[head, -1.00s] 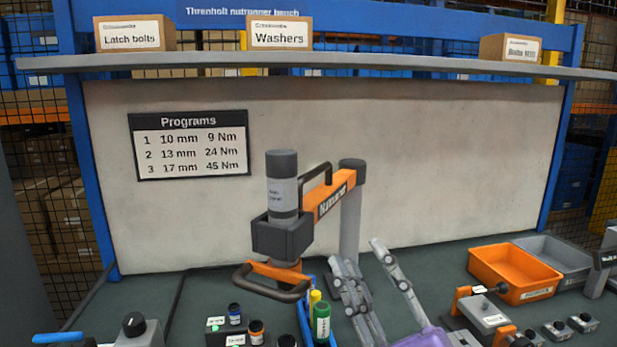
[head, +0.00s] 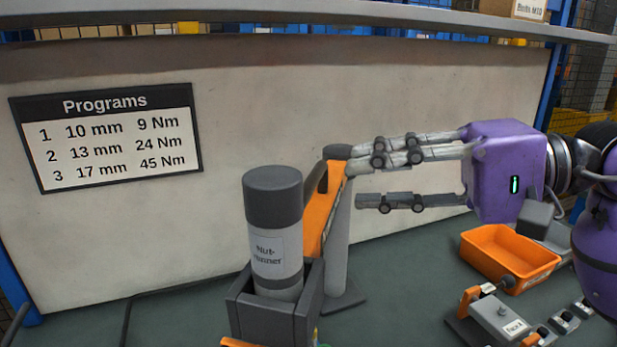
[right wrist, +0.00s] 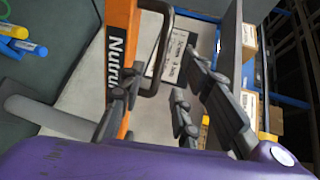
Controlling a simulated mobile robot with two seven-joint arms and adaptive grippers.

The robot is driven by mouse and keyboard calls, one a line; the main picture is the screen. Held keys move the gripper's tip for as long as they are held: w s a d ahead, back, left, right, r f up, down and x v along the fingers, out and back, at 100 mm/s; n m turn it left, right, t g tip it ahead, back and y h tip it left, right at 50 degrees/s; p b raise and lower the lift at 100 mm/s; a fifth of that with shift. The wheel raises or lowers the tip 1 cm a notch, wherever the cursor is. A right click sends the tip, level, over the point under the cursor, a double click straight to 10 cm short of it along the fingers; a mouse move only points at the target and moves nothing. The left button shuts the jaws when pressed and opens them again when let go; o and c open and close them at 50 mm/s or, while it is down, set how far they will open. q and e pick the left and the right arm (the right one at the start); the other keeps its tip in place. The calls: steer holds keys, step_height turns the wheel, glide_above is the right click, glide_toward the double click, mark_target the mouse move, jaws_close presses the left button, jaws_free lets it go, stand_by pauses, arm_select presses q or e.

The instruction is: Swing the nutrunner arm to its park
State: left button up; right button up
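The nutrunner (head: 273,225) is a dark grey cylinder with a pale label, upright in a grey holder. Its orange arm (head: 318,212) runs back to a grey post (head: 338,245); the arm also shows in the right wrist view (right wrist: 121,50). A dark handle (right wrist: 165,50) stands out from the arm. My right gripper (head: 356,184) comes in from the right at arm height. Its fingers are spread and empty, with their tips close to the arm's post end. In the right wrist view, the spread fingers (right wrist: 160,90) lie near the arm and handle; contact cannot be told. My left gripper is not in view.
A programs board (head: 105,137) hangs on the back panel. A shelf (head: 300,14) crosses above. An orange bin (head: 510,287) and a small grey fixture (head: 500,318) stand at right. Markers (right wrist: 25,45) show in the right wrist view.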

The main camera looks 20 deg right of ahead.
mark_target(318, 183)
steer(key=p+x, duration=0.1)
steer(key=x, duration=0.6)
steer(key=shift+w+r, duration=0.1)
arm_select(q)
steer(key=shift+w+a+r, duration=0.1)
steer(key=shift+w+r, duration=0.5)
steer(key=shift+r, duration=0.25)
arm_select(e)
steer(key=shift+w+a+f, duration=0.2)
steer(key=shift+w+a, duration=0.05)
steer(key=shift+a, duration=0.1)
steer(key=shift+c, duration=0.4)
jaws_close()
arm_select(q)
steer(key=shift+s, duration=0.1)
